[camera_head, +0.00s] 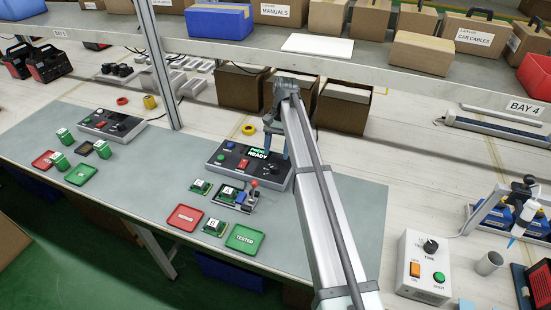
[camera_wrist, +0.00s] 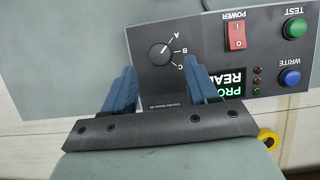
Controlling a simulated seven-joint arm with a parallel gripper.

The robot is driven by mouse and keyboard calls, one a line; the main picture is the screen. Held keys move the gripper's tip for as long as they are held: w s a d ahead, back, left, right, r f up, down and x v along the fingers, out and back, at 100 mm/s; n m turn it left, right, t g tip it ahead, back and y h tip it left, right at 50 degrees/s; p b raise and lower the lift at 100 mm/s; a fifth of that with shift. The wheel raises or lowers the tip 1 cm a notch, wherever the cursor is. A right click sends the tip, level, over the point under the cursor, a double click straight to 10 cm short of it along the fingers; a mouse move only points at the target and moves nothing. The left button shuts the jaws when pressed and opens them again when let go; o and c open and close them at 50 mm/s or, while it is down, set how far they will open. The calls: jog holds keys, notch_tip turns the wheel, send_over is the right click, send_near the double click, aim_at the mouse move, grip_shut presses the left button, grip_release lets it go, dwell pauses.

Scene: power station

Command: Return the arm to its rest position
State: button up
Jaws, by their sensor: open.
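My gripper (camera_head: 274,148) is in the head view, at the right end of the black programmer box (camera_head: 225,158) on the bench. In the wrist view my gripper (camera_wrist: 160,74) has two blue fingers spread apart with nothing between them. The box's panel (camera_wrist: 212,45) shows upside down beyond the fingers. Its black dial (camera_wrist: 160,55), marked A, B and C, sits just past the gap between the fingertips. The right fingertip overlaps the panel; whether it touches is unclear. The display reads "PROG READY" in the head view, and a finger partly covers it in the wrist view.
In front of the box are a test fixture with a red-knobbed lever (camera_head: 254,184), green boards (camera_head: 200,187), a red tray (camera_head: 185,218) and a green "TESTED" tray (camera_head: 244,238). A loaded shelf (camera_head: 370,55) overhangs behind. A timer box (camera_head: 421,268) stands at right.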

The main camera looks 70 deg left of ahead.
jog(key=shift+v, duration=1.25)
